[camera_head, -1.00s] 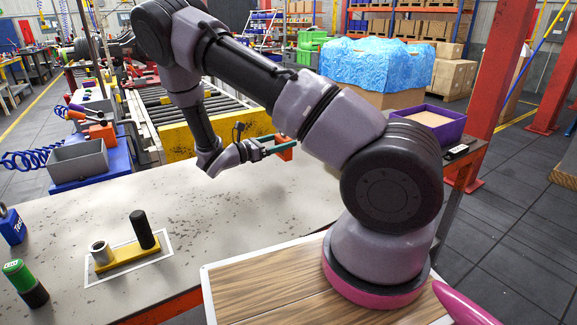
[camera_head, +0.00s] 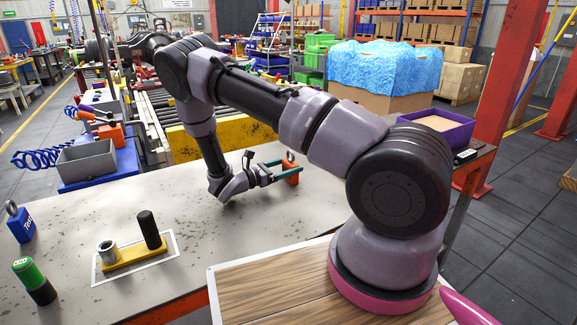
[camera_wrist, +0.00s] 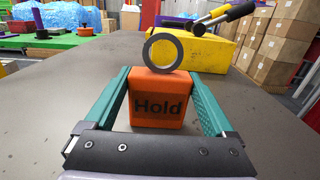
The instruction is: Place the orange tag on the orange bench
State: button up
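The orange tag (camera_wrist: 160,98) is a block marked "Hold" with a grey ring on top. In the wrist view it stands upright between the teal fingers of my gripper (camera_wrist: 160,85). A narrow gap seems to show on each side, so the fingers look open around it. In the head view the tag (camera_head: 291,172) is at the far part of the grey tabletop, at the fingertips of my gripper (camera_head: 285,168). Its underside is hard to see. The grey-topped bench (camera_head: 200,240) has an orange-red front frame.
A blue tag (camera_head: 20,225), a green-and-black cylinder (camera_head: 35,282) and a yellow holder (camera_head: 128,258) with two posts stand at the left. A purple bin (camera_head: 460,128) is at the right.

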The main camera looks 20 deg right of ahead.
jog(key=shift+o, duration=0.2)
jog(key=shift+r, duration=0.15)
jog(key=a, duration=0.3)
jog(key=s+a, duration=0.1)
jog(key=a, duration=0.3)
jog(key=shift+s+a, duration=0.15)
jog(key=shift+s, duration=0.05)
jog(key=s+d+r+m+g+y, duration=0.25)
jog(key=s+r+m+y, duration=0.3)
jog(key=r, duration=0.35)
jog(key=s+d+r+m+g+y, duration=0.2)
jog(key=s+r+m+g+y, duration=0.2)
jog(key=r+m+y, duration=0.45)
jog(key=s+a+r+m+t+y, duration=0.1)
jog(key=s+r+m+t+y, duration=0.2)
jog(key=r, duration=0.7)
jog(key=s+a+r+m+t+y, duration=0.1)
jog(key=s+r+m+t+y, duration=0.2)
jog(key=s+r+m+t, duration=0.4)
jog(key=s+r, duration=0.3)
jog(key=s, duration=0.1)
jog(key=shift+s+a+r, duration=0.25)
jog(key=shift+a+r, duration=0.05)
jog(key=shift+c, duration=0.3)
